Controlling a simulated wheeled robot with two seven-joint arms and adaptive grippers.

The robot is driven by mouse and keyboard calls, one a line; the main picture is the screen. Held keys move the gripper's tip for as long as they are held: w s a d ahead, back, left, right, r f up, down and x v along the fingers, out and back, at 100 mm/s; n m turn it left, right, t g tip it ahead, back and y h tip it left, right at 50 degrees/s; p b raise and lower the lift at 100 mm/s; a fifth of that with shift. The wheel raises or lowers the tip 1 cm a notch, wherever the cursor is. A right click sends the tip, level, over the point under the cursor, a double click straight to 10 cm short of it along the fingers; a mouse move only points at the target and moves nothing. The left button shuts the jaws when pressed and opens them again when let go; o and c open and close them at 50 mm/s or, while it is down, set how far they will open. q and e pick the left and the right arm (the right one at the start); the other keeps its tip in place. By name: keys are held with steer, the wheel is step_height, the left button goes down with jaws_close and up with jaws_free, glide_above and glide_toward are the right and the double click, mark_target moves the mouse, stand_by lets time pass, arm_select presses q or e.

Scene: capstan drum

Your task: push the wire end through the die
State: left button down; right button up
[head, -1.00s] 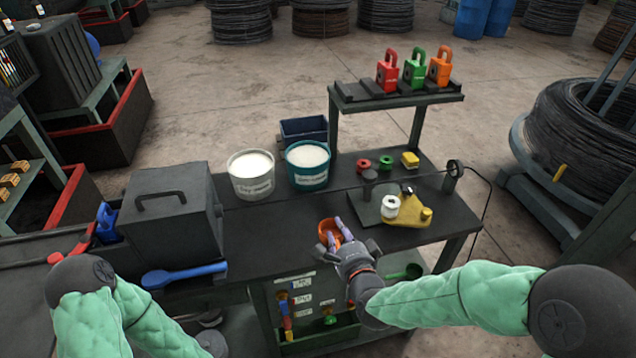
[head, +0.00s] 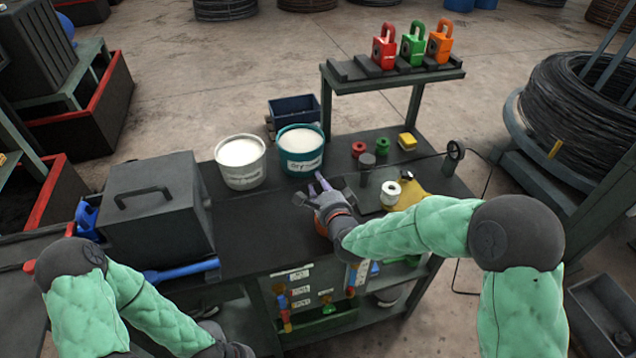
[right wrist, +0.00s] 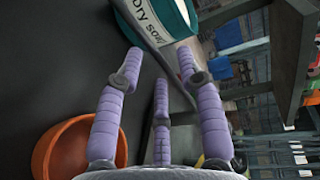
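A thin dark wire (head: 420,158) runs across the right part of the bench from a ring guide (head: 454,150) toward a small dark post (head: 366,170). A white ring-shaped piece (head: 390,192) sits on a yellow and dark mount (head: 413,192); I cannot tell whether it is the die. My right gripper (head: 318,187) is open, left of the mount and in front of the teal bucket. Its three purple fingers (right wrist: 160,85) are spread and empty in the right wrist view. My left gripper (head: 232,350) is low at the bottom edge, its fingers unclear.
An orange bowl (right wrist: 78,150) is beside the right fingers. A teal bucket (head: 301,155) and a white bucket (head: 240,165) stand behind. A dark lidded box (head: 150,210) is at left. Red (head: 358,149) and green (head: 382,146) rings and a yellow block (head: 407,142) lie behind the mount.

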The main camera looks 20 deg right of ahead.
steer(key=shift+w+f, duration=0.25)
steer(key=shift+w, duration=0.9)
steer(key=shift+c, duration=0.3)
jaws_close()
steer(key=shift+a, duration=0.15)
steer(key=a, duration=0.5)
steer(key=a+b, duration=0.1)
steer(key=a, duration=1.1)
steer(key=shift+s+a+b, duration=0.1)
steer(key=shift+s+b, duration=0.25)
steer(key=shift+o, duration=0.3)
jaws_free()
